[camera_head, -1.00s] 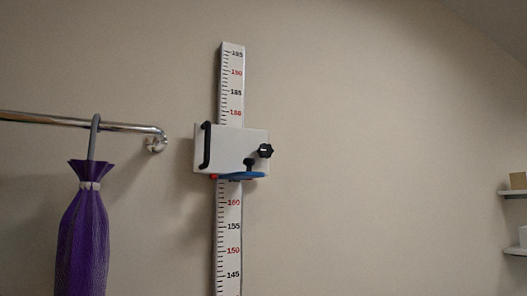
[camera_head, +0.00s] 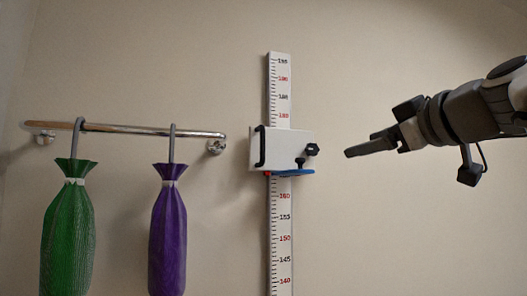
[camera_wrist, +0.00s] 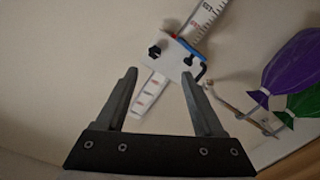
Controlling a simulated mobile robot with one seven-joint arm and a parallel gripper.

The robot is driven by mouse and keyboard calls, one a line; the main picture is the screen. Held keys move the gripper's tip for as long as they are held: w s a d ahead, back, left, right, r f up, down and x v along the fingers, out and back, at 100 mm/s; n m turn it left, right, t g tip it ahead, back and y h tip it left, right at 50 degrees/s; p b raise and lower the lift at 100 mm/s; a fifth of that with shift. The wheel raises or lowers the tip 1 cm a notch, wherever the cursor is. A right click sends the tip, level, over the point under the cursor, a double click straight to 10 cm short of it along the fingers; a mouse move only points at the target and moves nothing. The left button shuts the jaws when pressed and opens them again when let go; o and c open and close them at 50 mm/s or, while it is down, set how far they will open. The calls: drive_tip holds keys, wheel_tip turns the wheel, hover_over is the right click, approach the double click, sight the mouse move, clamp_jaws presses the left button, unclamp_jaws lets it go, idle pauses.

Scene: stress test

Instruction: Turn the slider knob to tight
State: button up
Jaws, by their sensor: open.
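The slider (camera_head: 286,150) is a white block on a vertical white height scale (camera_head: 279,225) on the wall. Its black lobed knob (camera_head: 312,150) sits on the right side of the block. A black handle (camera_head: 261,147) is on its left, and a blue plate (camera_head: 292,172) is below. My gripper (camera_head: 349,153) is to the right of the knob, apart from it, pointing left. In the wrist view my gripper (camera_wrist: 158,75) is open and empty, and the knob (camera_wrist: 154,52) shows beyond the fingertips. I cannot read any tight marking.
The wall right of the scale is bare around my arm.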

drive_tip(key=r, duration=0.1)
drive_tip(key=p, duration=0.6)
approach(314, 150)
drive_tip(key=shift+n, duration=0.3)
drive_tip(key=x, duration=0.6)
drive_tip(key=shift+w+a+r, duration=0.1)
drive_tip(key=shift+w, duration=0.25)
drive_tip(key=shift+w+a, duration=0.25)
drive_tip(key=shift+w, duration=0.4)
drive_tip(key=shift+c, duration=0.3)
clamp_jaws()
